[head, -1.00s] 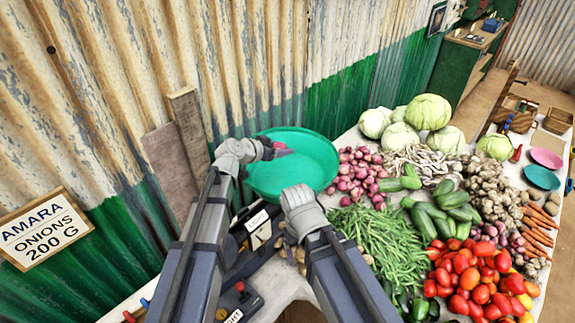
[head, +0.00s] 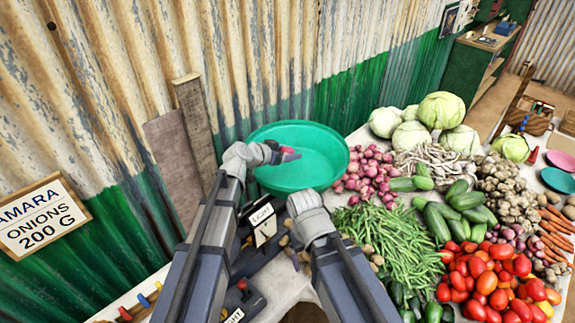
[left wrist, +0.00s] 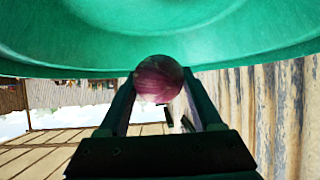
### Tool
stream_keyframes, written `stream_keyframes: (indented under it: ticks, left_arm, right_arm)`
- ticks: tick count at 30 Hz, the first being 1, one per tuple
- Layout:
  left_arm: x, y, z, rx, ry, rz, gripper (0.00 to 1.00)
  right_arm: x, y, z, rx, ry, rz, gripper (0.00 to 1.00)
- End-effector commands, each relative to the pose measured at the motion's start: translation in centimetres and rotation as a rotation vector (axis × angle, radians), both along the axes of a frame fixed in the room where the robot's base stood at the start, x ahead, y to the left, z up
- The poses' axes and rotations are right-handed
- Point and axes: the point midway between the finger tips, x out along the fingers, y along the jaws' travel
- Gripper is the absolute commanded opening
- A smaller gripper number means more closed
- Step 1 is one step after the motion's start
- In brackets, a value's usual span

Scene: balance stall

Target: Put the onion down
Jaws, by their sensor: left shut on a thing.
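The onion (left wrist: 158,79) is small, round and purple-red. In the left wrist view it sits between the two fingertips of my left gripper (left wrist: 160,88), which is shut on it. In the head view the left gripper (head: 281,153) is over the green pan (head: 329,162), inside its outline, with the onion (head: 290,156) showing at its tip. The pan's green surface (left wrist: 70,35) fills the top of the left wrist view; whether the onion touches it I cannot tell. My right gripper (head: 305,203) is in front of the pan, its fingers hidden behind its wrist.
A heap of purple onions (head: 368,172) lies right of the pan. Green beans (head: 393,235), tomatoes (head: 480,285), cucumbers (head: 450,210) and cabbages (head: 441,110) crowd the table. The corrugated wall (head: 270,60) is close behind.

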Motion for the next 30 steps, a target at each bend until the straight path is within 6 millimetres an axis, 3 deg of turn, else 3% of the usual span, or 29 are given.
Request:
stream_keyframes:
  ticks: [10,30]
  left_arm:
    - [0.0,0.0,-3.8,0.000,0.000,0.000,0.07]
    - [0.0,0.0,-4.7,0.000,0.000,0.000,0.07]
  right_arm:
    - [0.0,0.0,-3.8,0.000,0.000,-0.001,0.81]
    - [0.0,0.0,-4.7,0.000,0.000,-0.002,0.81]
